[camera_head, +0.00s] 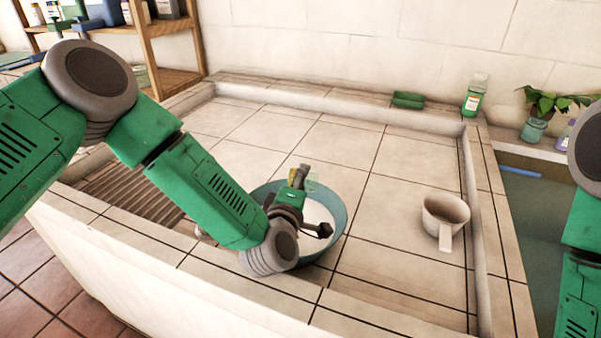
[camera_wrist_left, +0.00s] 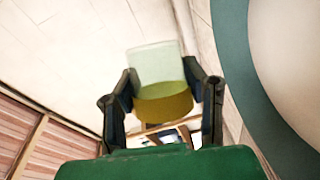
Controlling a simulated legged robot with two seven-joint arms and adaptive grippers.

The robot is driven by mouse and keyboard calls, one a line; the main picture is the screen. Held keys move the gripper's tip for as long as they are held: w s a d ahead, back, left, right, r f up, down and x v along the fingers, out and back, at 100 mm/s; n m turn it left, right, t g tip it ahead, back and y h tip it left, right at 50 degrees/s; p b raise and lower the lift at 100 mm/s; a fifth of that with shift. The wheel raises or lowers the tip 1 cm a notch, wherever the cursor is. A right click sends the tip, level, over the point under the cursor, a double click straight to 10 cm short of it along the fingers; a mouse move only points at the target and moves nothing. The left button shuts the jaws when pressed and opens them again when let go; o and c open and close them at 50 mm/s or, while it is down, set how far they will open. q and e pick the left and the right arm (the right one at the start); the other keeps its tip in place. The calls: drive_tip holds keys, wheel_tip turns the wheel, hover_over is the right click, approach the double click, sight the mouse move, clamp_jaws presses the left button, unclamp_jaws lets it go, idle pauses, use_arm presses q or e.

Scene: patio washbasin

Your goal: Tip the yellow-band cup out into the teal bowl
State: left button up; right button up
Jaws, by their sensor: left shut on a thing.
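The yellow-band cup (camera_head: 311,184) is small and pale green, see-through, with a yellow band. My left gripper (camera_head: 299,184) is shut on it, over the teal bowl in the head view. The left wrist view shows the cup (camera_wrist_left: 157,66) between the two fingers (camera_wrist_left: 163,105), with its yellow part nearer the palm. The cup looks tipped on its side; its contents cannot be made out. The teal bowl (camera_head: 336,200) stands on the tiled basin floor, partly hidden by my left arm. Its rim (camera_wrist_left: 243,75) fills the right of the left wrist view. My right gripper is out of view.
A white handled scoop (camera_head: 445,212) stands on the tiles right of the bowl. A green sponge (camera_head: 407,100) and a green-labelled bottle (camera_head: 473,97) sit on the back ledge. A ribbed drain board (camera_head: 128,193) lies left. Tiles behind the bowl are clear.

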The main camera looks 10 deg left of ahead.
sight(294, 171)
use_arm(q)
drive_tip(key=r+m+g+p, duration=0.1)
drive_tip(key=m+p, duration=0.1)
drive_tip(key=p, duration=0.1)
drive_tip(key=m+p, duration=0.1)
drive_tip(key=p, duration=0.1)
drive_tip(key=r+m+g+y+p, duration=0.1)
drive_tip(key=m+p, duration=0.1)
drive_tip(key=m+g+y+p, duration=0.1)
drive_tip(key=p, duration=0.2)
drive_tip(key=shift+s+a+r+m, duration=0.1)
drive_tip(key=shift+a+r+m, duration=0.15)
drive_tip(key=shift+a+m, duration=0.1)
drive_tip(key=shift+a+r+m+g+y+p, duration=0.25)
drive_tip(key=shift+r+m+y+p, duration=0.3)
drive_tip(key=shift+m+p, duration=0.5)
drive_tip(key=r+m+y+p, duration=0.1)
drive_tip(key=p, duration=0.1)
drive_tip(key=shift+s+a+r+g+p, duration=0.15)
drive_tip(key=shift+r+g+p, duration=0.05)
drive_tip(key=shift+g+p, duration=0.2)
drive_tip(key=shift+a+r+m+y+p, duration=0.2)
drive_tip(key=shift+r+m+y+p, duration=0.3)
drive_tip(key=shift+m+p, duration=0.25)
drive_tip(key=shift+s+r, duration=0.1)
drive_tip(key=shift+g, duration=0.25)
drive_tip(key=shift+a, duration=0.15)
